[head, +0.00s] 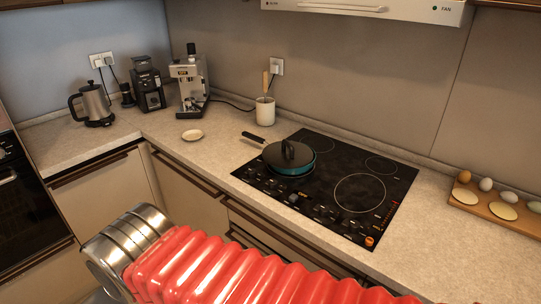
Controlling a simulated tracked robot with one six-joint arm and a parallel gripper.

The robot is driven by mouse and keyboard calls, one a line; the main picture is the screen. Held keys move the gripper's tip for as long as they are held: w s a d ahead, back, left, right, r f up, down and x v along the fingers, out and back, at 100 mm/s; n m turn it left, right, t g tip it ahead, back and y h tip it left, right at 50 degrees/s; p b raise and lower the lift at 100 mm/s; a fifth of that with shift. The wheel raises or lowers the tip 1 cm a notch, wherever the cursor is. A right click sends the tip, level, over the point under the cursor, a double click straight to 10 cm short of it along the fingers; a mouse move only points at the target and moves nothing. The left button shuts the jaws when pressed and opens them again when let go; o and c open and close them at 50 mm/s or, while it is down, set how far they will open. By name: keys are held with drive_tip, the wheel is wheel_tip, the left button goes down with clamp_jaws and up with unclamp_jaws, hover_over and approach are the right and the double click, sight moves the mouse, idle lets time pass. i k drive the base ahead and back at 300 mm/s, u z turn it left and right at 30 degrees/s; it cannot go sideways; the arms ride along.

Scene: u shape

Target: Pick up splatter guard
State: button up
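The splatter guard (280,156) appears as a dark round cover with an upright black handle on top. It sits on a teal pan (293,171) on the black cooktop, covering most of the pan's opening. The pan's black handle (254,137) points to the upper left. My red ribbed arm with a metal end crosses the lower part of the head view, in front of the counter and apart from the pan. My gripper's fingers are not in view.
The cooktop (340,150) is otherwise bare. Behind the pan stands a white utensil crock (265,111). A wooden egg tray (482,207) is right.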

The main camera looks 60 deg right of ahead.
sight(286, 154)
drive_tip(key=u, duration=0.3)
drive_tip(key=i, duration=1.7)
drive_tip(key=z, duration=2.75)
